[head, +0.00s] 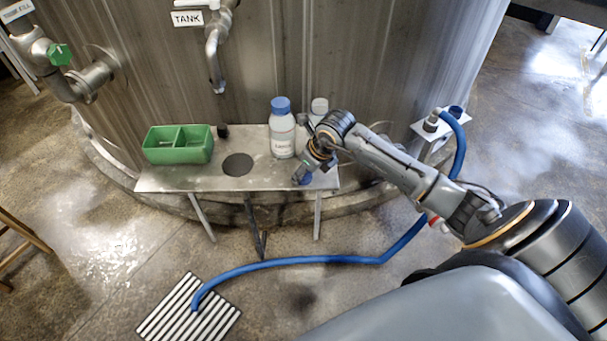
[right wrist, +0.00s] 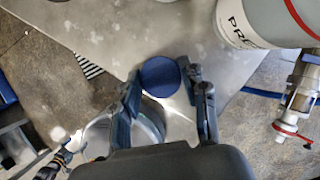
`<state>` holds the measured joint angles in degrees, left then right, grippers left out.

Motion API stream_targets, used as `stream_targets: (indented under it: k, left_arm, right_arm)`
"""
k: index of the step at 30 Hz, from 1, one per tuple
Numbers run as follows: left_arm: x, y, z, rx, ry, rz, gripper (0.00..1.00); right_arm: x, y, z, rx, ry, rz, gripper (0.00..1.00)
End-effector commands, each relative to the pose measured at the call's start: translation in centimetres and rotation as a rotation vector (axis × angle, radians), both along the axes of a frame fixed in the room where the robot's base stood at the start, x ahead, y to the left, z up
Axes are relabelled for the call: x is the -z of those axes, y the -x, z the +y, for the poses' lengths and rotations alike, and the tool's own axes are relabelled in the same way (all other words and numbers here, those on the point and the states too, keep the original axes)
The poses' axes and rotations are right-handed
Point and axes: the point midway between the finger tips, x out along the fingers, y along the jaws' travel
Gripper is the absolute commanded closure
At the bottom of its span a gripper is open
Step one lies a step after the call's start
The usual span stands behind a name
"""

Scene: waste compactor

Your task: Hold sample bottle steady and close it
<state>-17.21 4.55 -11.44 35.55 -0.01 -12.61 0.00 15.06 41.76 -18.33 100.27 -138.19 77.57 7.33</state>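My right gripper (head: 305,172) is low over the front right of the steel shelf. A round blue cap (head: 305,180) is at its fingertips. In the right wrist view, the blue cap (right wrist: 160,76) fills the gap between the two fingers (right wrist: 160,70), which appear to touch it on both sides. Whether it also rests on the shelf is unclear. A white labelled bottle with a blue lid (head: 282,135) stands upright left of the gripper. A bottle with a pale top (head: 319,107) stands behind, partly hidden by my arm. My left gripper is not in the head view.
The shelf (head: 200,178) holds a green two-part tray (head: 180,145) at left and has a dark round hole (head: 238,165). A tank pipe (head: 215,60) hangs above. A blue hose (head: 320,260) runs over the floor to a grate (head: 188,310). The wrist view's bottle (right wrist: 265,22) is near the fingers.

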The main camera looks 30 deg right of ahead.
Motion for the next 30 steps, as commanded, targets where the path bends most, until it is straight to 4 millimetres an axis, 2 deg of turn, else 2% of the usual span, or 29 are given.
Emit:
stream_targets:
  k: [13, 17, 20, 26, 29, 30]
  left_arm:
    - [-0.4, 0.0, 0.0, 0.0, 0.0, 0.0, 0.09]
    - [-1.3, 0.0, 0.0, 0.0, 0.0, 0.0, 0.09]
    - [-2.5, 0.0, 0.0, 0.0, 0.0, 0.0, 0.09]
    - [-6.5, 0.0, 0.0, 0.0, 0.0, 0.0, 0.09]
    - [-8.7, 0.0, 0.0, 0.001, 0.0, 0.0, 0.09]
    - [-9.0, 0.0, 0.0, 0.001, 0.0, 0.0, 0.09]
  right_arm:
    - [-0.5, 0.0, 0.0, 0.0, 0.001, 0.0, 0.66]
    - [-1.8, 0.0, 0.0, -0.001, 0.001, 0.0, 0.66]
    - [-3.6, -0.1, -0.1, -0.001, 0.003, -0.002, 0.66]
    - [-7.6, 3.0, 0.3, -0.004, 0.004, 0.002, 0.66]
    - [-10.1, 5.1, 0.6, -0.004, 0.004, 0.003, 0.66]
    - [-10.4, 6.2, 0.8, -0.005, 0.005, 0.006, 0.66]
